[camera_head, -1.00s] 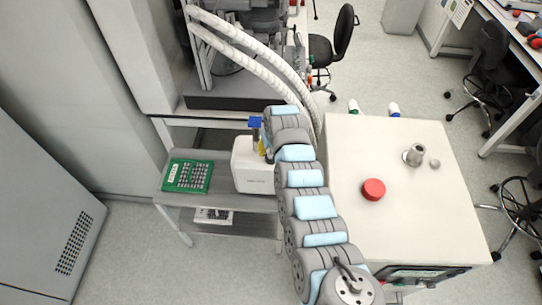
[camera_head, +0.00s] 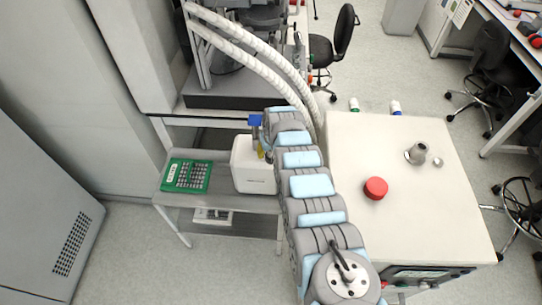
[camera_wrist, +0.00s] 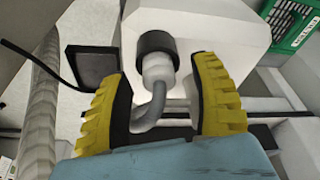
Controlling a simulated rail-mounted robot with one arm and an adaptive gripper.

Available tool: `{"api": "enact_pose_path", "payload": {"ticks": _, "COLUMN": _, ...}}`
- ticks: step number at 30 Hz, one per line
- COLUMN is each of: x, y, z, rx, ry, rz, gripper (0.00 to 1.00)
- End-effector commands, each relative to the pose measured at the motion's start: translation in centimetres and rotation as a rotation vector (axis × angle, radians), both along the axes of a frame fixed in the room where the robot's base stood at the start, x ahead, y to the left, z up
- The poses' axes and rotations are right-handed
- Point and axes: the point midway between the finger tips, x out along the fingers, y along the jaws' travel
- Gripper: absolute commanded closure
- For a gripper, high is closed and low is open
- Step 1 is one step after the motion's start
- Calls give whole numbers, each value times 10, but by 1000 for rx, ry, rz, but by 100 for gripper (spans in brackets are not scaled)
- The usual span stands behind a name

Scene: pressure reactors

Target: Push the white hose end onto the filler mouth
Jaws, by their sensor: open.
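In the wrist view, the white hose end (camera_wrist: 157,68) is a pale short cylinder with a grey bent hose below it. Its upper end meets a dark round collar, which looks like the filler mouth (camera_wrist: 156,43), on a white box (camera_wrist: 205,20). I cannot tell how deep it sits. My gripper (camera_wrist: 165,78) is open, its yellow fingers on either side of the hose end and apart from it. In the head view, the white box (camera_head: 253,178) stands on a grey shelf; my arm hides the mouth and most of my gripper.
A green tray (camera_head: 187,175) sits left of the white box. A white cabinet (camera_head: 440,220) with a red button (camera_head: 376,188) and a metal stub (camera_head: 418,153) stands to the right of my arm. Thick white hoses (camera_head: 265,62) run down behind.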

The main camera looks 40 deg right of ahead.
Motion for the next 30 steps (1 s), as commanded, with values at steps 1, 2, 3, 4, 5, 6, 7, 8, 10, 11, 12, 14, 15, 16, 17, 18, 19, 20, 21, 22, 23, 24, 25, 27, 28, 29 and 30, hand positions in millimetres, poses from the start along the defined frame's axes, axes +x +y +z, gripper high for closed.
{"api": "enact_pose_path", "payload": {"ticks": 1, "x": 0, "y": 0, "z": 0, "rx": 0, "ry": 0, "rz": 0, "gripper": 37}}
{"api": "enact_pose_path", "payload": {"ticks": 2, "x": 0, "y": 0, "z": 0, "rx": 0, "ry": 0, "rz": 0, "gripper": 37}}
{"api": "enact_pose_path", "payload": {"ticks": 3, "x": 0, "y": 0, "z": 0, "rx": 0, "ry": 0, "rz": 0, "gripper": 37}}
{"api": "enact_pose_path", "payload": {"ticks": 4, "x": 0, "y": 0, "z": 0, "rx": 0, "ry": 1, "rz": 0, "gripper": 37}}
{"api": "enact_pose_path", "payload": {"ticks": 5, "x": 0, "y": 0, "z": 0, "rx": 0, "ry": 1, "rz": 0, "gripper": 37}}
{"api": "enact_pose_path", "payload": {"ticks": 6, "x": 0, "y": 0, "z": 0, "rx": 0, "ry": 1, "rz": 0, "gripper": 37}}
{"api": "enact_pose_path", "payload": {"ticks": 7, "x": 0, "y": 0, "z": 0, "rx": 0, "ry": 1, "rz": 0, "gripper": 40}}
{"api": "enact_pose_path", "payload": {"ticks": 8, "x": 0, "y": 0, "z": 0, "rx": 0, "ry": 1, "rz": 0, "gripper": 49}}
{"api": "enact_pose_path", "payload": {"ticks": 10, "x": -1, "y": 0, "z": 0, "rx": 0, "ry": 1, "rz": 0, "gripper": 69}}
{"api": "enact_pose_path", "payload": {"ticks": 11, "x": -1, "y": 0, "z": 0, "rx": 0, "ry": 1, "rz": 0, "gripper": 78}}
{"api": "enact_pose_path", "payload": {"ticks": 12, "x": -1, "y": 0, "z": 0, "rx": 1, "ry": 1, "rz": -1, "gripper": 89}}
{"api": "enact_pose_path", "payload": {"ticks": 14, "x": -1, "y": 0, "z": 0, "rx": 1, "ry": 1, "rz": -1, "gripper": 100}}
{"api": "enact_pose_path", "payload": {"ticks": 15, "x": -1, "y": 0, "z": 0, "rx": 1, "ry": 1, "rz": -1, "gripper": 100}}
{"api": "enact_pose_path", "payload": {"ticks": 16, "x": -1, "y": 0, "z": 0, "rx": 1, "ry": 1, "rz": -1, "gripper": 100}}
{"api": "enact_pose_path", "payload": {"ticks": 17, "x": -1, "y": 0, "z": -1, "rx": 1, "ry": 1, "rz": -1, "gripper": 100}}
{"api": "enact_pose_path", "payload": {"ticks": 18, "x": -1, "y": 0, "z": -1, "rx": 1, "ry": 1, "rz": -1, "gripper": 100}}
{"api": "enact_pose_path", "payload": {"ticks": 19, "x": -1, "y": 0, "z": -1, "rx": 1, "ry": 2, "rz": -1, "gripper": 100}}
{"api": "enact_pose_path", "payload": {"ticks": 20, "x": -1, "y": 0, "z": -1, "rx": 1, "ry": 2, "rz": -1, "gripper": 100}}
{"api": "enact_pose_path", "payload": {"ticks": 21, "x": -1, "y": 0, "z": -1, "rx": 1, "ry": 2, "rz": -1, "gripper": 100}}
{"api": "enact_pose_path", "payload": {"ticks": 22, "x": -1, "y": 0, "z": -1, "rx": 1, "ry": 2, "rz": -1, "gripper": 100}}
{"api": "enact_pose_path", "payload": {"ticks": 23, "x": -1, "y": 0, "z": -1, "rx": 1, "ry": 2, "rz": -1, "gripper": 100}}
{"api": "enact_pose_path", "payload": {"ticks": 24, "x": -1, "y": 0, "z": -1, "rx": 1, "ry": 2, "rz": -1, "gripper": 100}}
{"api": "enact_pose_path", "payload": {"ticks": 25, "x": -1, "y": 0, "z": -1, "rx": 1, "ry": 2, "rz": -1, "gripper": 100}}
{"api": "enact_pose_path", "payload": {"ticks": 27, "x": -1, "y": 0, "z": 0, "rx": 1, "ry": 2, "rz": -1, "gripper": 100}}
{"api": "enact_pose_path", "payload": {"ticks": 28, "x": -1, "y": 0, "z": 1, "rx": 1, "ry": 2, "rz": -1, "gripper": 100}}
{"api": "enact_pose_path", "payload": {"ticks": 29, "x": -1, "y": 0, "z": 2, "rx": 1, "ry": 3, "rz": -1, "gripper": 100}}
{"api": "enact_pose_path", "payload": {"ticks": 30, "x": -2, "y": 0, "z": 4, "rx": 1, "ry": 3, "rz": -1, "gripper": 100}}
